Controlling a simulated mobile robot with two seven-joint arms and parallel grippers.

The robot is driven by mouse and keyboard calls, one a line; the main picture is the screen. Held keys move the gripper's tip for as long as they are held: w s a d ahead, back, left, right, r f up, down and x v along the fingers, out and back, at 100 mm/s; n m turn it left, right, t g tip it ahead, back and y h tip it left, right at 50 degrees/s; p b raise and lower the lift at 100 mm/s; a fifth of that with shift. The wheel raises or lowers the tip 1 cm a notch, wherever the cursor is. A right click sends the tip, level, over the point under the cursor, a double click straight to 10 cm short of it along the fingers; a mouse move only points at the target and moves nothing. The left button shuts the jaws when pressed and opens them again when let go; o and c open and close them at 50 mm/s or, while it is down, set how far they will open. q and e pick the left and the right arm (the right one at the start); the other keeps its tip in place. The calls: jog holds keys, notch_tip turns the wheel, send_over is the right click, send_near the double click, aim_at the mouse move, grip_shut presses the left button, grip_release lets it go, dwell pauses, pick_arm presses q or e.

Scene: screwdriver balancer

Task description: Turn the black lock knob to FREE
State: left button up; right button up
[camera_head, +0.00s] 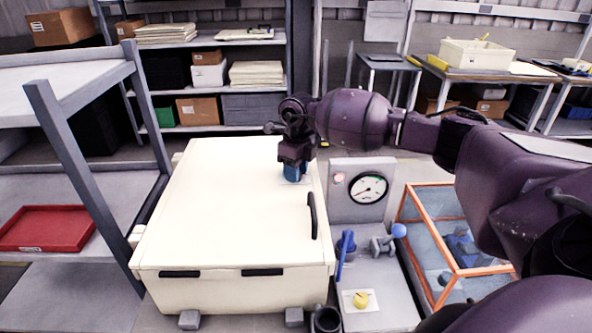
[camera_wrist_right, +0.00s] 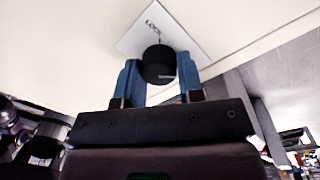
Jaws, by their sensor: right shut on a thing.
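The black lock knob (camera_wrist_right: 159,62) sits on a pale label plate (camera_wrist_right: 150,22) in the right wrist view. The plate reads LOCK beside the knob; no FREE mark shows. My right gripper (camera_wrist_right: 159,72) has its two blue fingers on either side of the knob and is shut on it. In the head view my right gripper (camera_head: 295,175) points down at the cream cabinet's top (camera_head: 225,200), near its right side, and hides the knob. My left gripper is not in view.
A black handle (camera_head: 313,215) is on the cabinet top, right of my gripper. A grey panel with a round gauge (camera_head: 369,189), a blue lever (camera_head: 346,252) and a yellow knob (camera_head: 361,299) stands to the right. An orange-framed case (camera_head: 440,240) is farther right.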

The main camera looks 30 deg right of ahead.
jog(key=o, duration=0.9)
jog(key=shift+r, duration=0.1)
jog(key=r, duration=1)
jog(key=shift+w+d+r, duration=0.15)
jog(key=shift+d+r, duration=0.1)
jog(key=shift+r, duration=0.1)
